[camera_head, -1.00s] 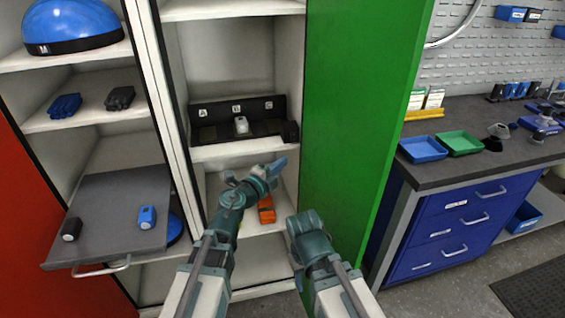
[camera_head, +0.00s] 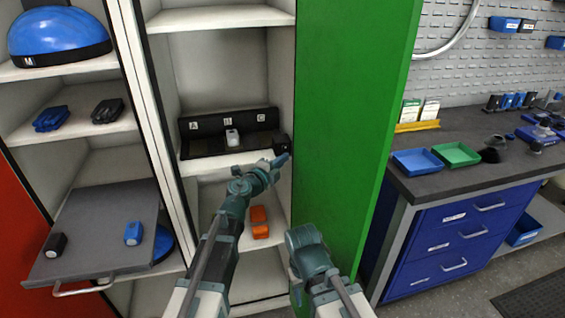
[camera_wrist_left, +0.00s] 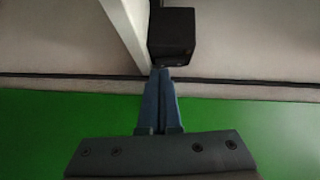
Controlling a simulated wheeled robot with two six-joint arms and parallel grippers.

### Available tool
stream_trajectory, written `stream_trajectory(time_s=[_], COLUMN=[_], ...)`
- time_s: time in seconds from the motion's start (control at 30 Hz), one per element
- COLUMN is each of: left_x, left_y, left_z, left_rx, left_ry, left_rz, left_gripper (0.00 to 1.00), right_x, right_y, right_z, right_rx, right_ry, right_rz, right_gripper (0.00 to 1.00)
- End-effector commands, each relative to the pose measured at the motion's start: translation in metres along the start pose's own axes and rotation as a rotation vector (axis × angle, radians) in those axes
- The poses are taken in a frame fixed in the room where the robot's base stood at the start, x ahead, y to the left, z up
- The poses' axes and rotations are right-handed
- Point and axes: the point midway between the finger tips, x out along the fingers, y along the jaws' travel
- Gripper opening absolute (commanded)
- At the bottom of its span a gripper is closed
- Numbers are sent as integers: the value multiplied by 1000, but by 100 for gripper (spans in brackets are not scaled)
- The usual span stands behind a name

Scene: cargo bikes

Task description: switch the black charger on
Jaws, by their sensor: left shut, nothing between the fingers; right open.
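The black charger (camera_head: 212,148) is a long dark unit with slots marked A, B and C on the middle cabinet's shelf. A white and grey battery (camera_head: 232,138) stands in its middle slot. A black box (camera_head: 282,143) is at its right end and fills the top middle of the left wrist view (camera_wrist_left: 174,35). My left gripper (camera_head: 283,158) is shut and empty, its blue fingertips just below this box; in the left wrist view the tips (camera_wrist_left: 163,72) overlap its lower edge, and I cannot tell if they touch. My right gripper (camera_head: 305,240) is lower, its fingers hidden.
A green door (camera_head: 345,130) stands close to the right of my left gripper. Orange items (camera_head: 259,222) lie on the shelf below. At left, a pull-out shelf (camera_head: 95,225) holds a black and a blue battery (camera_head: 133,233). A workbench with trays is at right.

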Motion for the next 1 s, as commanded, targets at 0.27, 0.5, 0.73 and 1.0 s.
stream_trajectory(time_s=[0.27, 0.5, 0.73, 1.0], left_x=[7, 4, -5, -43], left_y=[4, 2, 5, 15], left_z=[7, 5, -2, -16], left_rx=[0, 0, 0, 0], left_ry=[-1, -1, -1, -3], left_rz=[0, 0, 0, 0], left_gripper=[0, 0, 0, 0], right_x=[5, 2, 4, 9], right_y=[0, 0, 0, -1], right_z=[0, 0, 0, 0], right_rx=[0, 0, 0, 0], right_ry=[0, 0, 0, 0], right_rz=[0, 0, 0, 0], right_gripper=[50, 50, 50, 50])
